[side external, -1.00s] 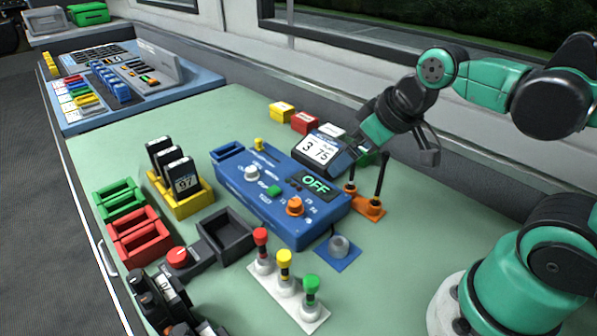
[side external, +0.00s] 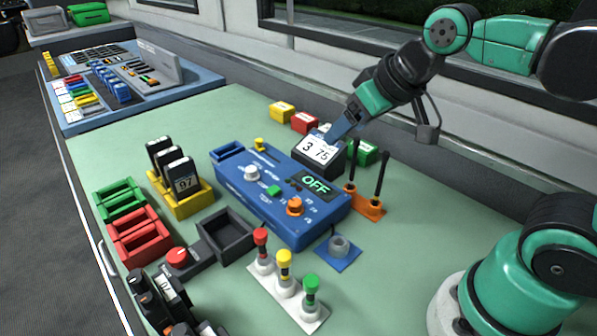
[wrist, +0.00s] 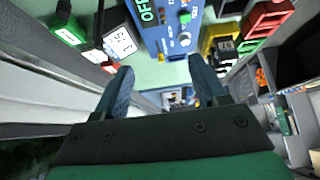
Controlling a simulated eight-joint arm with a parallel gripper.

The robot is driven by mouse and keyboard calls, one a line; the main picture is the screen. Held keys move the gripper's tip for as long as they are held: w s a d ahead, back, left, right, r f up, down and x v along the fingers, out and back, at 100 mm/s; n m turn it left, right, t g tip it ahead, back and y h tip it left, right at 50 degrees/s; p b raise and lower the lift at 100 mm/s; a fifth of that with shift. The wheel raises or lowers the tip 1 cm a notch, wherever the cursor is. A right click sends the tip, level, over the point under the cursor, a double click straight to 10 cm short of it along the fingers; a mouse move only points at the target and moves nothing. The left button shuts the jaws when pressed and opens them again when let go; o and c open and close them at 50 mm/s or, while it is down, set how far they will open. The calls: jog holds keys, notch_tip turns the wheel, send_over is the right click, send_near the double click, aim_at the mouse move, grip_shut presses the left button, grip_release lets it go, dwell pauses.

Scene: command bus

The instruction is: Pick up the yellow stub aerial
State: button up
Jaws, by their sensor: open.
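A yellow-topped stub (side external: 284,259), which I take to be the yellow stub aerial, stands upright between a red-topped stub (side external: 261,238) and a green-topped one (side external: 311,284) on a white strip (side external: 312,322) at the front of the bench. My gripper (side external: 340,130) is well away from it, above and behind the blue console, close over the small display box. In the wrist view my gripper (wrist: 162,82) is open, with nothing between its two blue fingers. I cannot make out the yellow stub in the wrist view.
The blue console (side external: 268,200) reading OFF lies between my gripper and the stubs. An orange base (side external: 369,208) with tall black rods and a blue pad with a grey socket (side external: 339,247) stand to its right. The display box (side external: 318,152) is close below my gripper.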

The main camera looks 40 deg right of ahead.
jog(key=a+m+g+y, duration=0.1)
jog(key=a+m+g, duration=0.3)
jog(key=a, duration=0.4)
jog(key=m+g+h, duration=0.1)
jog(key=m+g, duration=0.2)
jog(key=m, duration=0.2)
send_over(285, 277)
jog(key=f, duration=1)
jog(key=shift+w+d+f, duration=0.1)
jog(key=shift+w+d, duration=0.05)
jog(key=shift+w, duration=0.05)
jog(key=shift+f, duration=3.25)
grip_shut()
